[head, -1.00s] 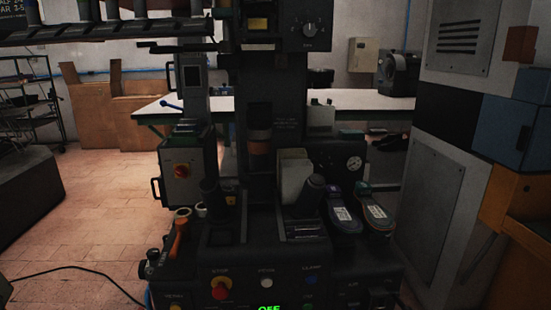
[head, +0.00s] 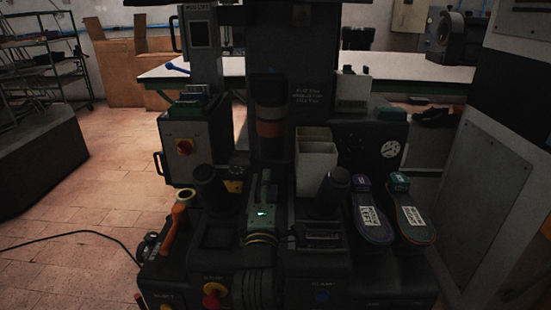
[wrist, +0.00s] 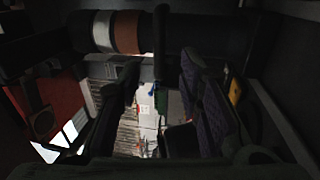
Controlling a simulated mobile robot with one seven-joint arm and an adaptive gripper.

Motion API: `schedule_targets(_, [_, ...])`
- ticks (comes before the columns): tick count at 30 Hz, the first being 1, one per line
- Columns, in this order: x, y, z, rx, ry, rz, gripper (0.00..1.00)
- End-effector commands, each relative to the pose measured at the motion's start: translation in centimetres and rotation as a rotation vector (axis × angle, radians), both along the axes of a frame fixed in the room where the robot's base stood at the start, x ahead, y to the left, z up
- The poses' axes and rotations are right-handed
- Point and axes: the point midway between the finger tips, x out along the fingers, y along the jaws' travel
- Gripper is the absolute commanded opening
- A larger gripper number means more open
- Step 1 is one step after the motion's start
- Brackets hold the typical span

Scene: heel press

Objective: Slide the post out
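The post that I can make out is a dark upright cylinder with a pale band and a copper-brown band (head: 269,122), in the middle of the press (head: 300,215) in the head view. In the wrist view the banded cylinder (wrist: 128,32) lies across the top of the picture, beyond my fingers. My arm reaches up from the bottom of the head view, and my gripper (head: 266,178) is low in front of the post, small and dark there. In the wrist view my gripper (wrist: 158,80) appears open, with a gap between two dark fingers. No contact with the post shows.
Dark cylinders (head: 211,187) (head: 332,190) flank my arm. A pale box (head: 315,165) stands right of the post. Two shoes (head: 370,215) (head: 410,215) rest at the right. An orange-handled lever (head: 174,228) is at the left. Open floor (head: 90,190) lies left.

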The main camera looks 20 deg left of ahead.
Motion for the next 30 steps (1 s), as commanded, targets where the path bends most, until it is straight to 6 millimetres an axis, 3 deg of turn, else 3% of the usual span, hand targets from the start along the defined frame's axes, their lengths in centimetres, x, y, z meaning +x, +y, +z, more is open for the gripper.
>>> schedule_targets(6, [4.2, 1.2, 1.1, 0.002, -0.002, -0.001, 0.33])
schedule_targets(13, [7.2, 2.1, 1.6, 0.002, -0.001, 0.0, 0.33])
schedule_targets(25, [8.1, 2.3, 1.6, 0.003, -0.002, 0.002, 0.33])
schedule_targets(30, [8.1, 2.3, 1.6, 0.003, -0.002, 0.002, 0.23])
